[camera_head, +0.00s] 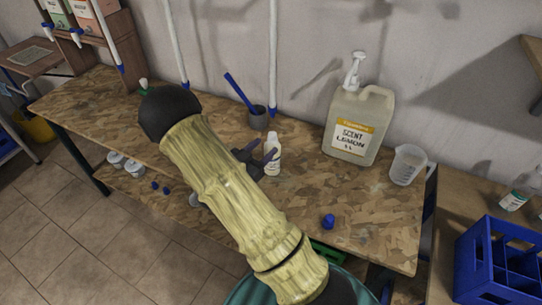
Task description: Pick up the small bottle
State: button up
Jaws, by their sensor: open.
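My pale yellow-green arm crosses the foreground and hides part of the gripper and the bench.
A large lemon scent jug (357,128) with a pump and a clear measuring jug (406,166) stand to the right. A blue cap (328,221) lies near the front. A blue crate (492,262) is at lower right.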

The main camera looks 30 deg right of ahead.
aim_at(270, 141)
jog(key=shift+d, duration=0.15)
jog(key=shift+d+r, duration=0.15)
jog(key=shift+d, duration=0.1)
jog(key=p+x, duration=0.1)
jog(key=x, duration=0.2)
jog(key=shift+w+d+r+p, duration=0.15)
jog(key=shift+w+d+p, duration=0.05)
jog(key=shift+w+p, duration=0.1)
jog(key=shift+w+d, duration=0.2)
jog(key=shift+d, duration=0.2)
jog(key=shift+c, duration=0.4)
grip_shut()
